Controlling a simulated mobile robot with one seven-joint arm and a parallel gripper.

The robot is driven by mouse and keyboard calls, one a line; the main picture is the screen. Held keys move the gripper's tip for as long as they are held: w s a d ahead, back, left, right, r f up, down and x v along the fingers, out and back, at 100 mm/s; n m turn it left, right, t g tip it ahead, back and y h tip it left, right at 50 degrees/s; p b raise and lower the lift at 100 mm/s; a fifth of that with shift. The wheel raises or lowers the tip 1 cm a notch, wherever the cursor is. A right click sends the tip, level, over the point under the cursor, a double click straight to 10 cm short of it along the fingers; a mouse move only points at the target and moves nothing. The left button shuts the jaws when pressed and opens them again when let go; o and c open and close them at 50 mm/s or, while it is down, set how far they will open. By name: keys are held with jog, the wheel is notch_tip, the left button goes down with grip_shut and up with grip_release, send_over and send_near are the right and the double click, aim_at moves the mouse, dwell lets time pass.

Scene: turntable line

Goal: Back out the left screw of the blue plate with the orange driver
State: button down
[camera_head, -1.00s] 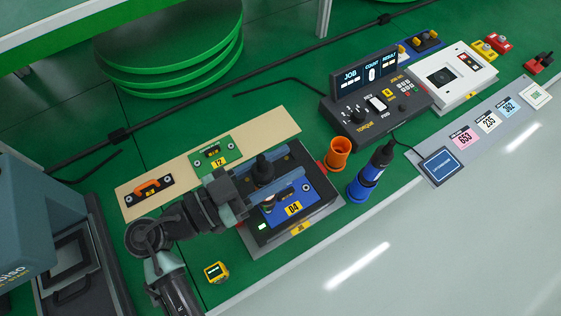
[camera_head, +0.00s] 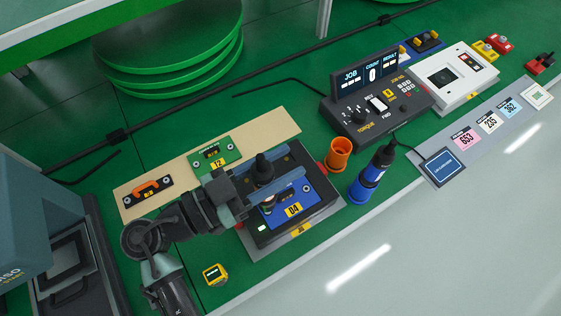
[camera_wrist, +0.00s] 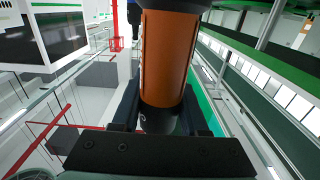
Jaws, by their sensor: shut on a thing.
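The blue plate (camera_head: 294,213), labelled 04, lies in a dark fixture (camera_head: 325,210). My gripper (camera_head: 266,181) is over the plate's left part, shut on the orange driver. The driver's black top (camera_head: 263,163) rises between the fingers, and the driver looks roughly upright. In the wrist view its orange body (camera_wrist: 167,60) fills the space between the jaws. The driver's tip and the plate's left screw are hidden behind my gripper, so I cannot tell whether they touch. A screw (camera_head: 312,194) shows at the plate's right side.
An empty orange holder (camera_head: 338,153) and a blue driver in its holder (camera_head: 369,180) stand close to the right. A torque console (camera_head: 375,108) is behind them. A green plate (camera_head: 212,150) lies on a beige board (camera_head: 270,124). A yellow block (camera_head: 215,274) sits near the front edge.

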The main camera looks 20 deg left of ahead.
jog(key=shift+f, duration=0.1)
notch_tip(320, 180, up, 6)
jog(key=p, duration=0.3)
dwell(0.6)
